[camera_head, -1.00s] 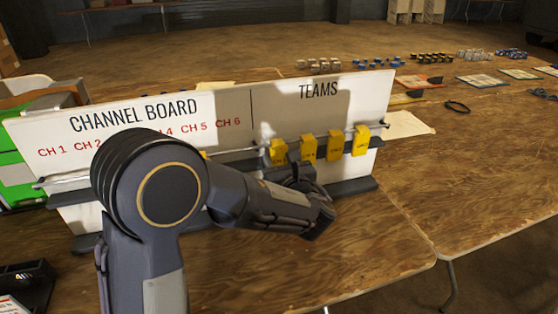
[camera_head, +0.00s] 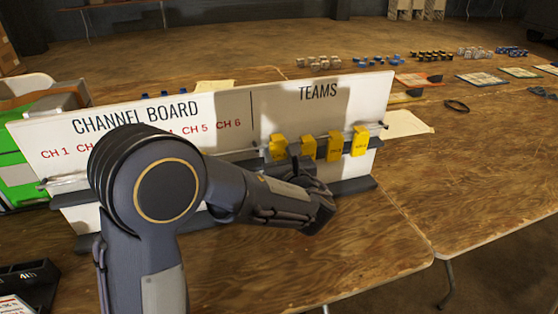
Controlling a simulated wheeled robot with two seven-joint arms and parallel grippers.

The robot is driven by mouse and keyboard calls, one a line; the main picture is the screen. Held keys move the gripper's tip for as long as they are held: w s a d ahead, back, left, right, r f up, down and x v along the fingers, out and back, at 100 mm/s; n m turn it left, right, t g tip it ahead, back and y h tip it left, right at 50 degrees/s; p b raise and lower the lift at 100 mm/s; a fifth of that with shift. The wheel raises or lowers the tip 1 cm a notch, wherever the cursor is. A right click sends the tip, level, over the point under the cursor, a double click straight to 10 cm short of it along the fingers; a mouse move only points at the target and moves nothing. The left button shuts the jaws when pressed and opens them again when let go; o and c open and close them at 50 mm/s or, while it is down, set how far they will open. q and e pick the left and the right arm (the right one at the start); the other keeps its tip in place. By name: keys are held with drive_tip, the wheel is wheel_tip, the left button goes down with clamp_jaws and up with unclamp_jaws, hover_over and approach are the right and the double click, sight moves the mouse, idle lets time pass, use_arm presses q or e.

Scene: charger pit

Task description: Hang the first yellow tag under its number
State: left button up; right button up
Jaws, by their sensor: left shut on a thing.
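Several yellow tags hang in a row below TEAMS on the white board (camera_head: 225,109): the leftmost tag (camera_head: 278,148), a second tag (camera_head: 308,146), a third (camera_head: 334,147) and one at the right (camera_head: 360,141). Their print is too small to read. The rail (camera_head: 240,151) runs along the board's front. My left gripper (camera_head: 299,165) is at the lower part of the leftmost tags, shut, apparently on the leftmost tag; its fingertips are hard to make out. My left arm covers part of the channel numbers; CH 1, CH 5 and CH 6 are readable. My right gripper is not in view.
A dark ledge (camera_head: 352,186) runs along the board's foot. A black holder (camera_head: 27,283) stands at the lower left, a green bin (camera_head: 14,180) behind the board's left end. Bare table (camera_head: 375,235) lies in front at right. Small parts and cards lie behind.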

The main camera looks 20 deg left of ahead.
use_arm(q)
drive_tip(key=f+v, duration=0.1)
drive_tip(key=v, duration=0.9)
idle(0.5)
drive_tip(key=shift+f, duration=0.1)
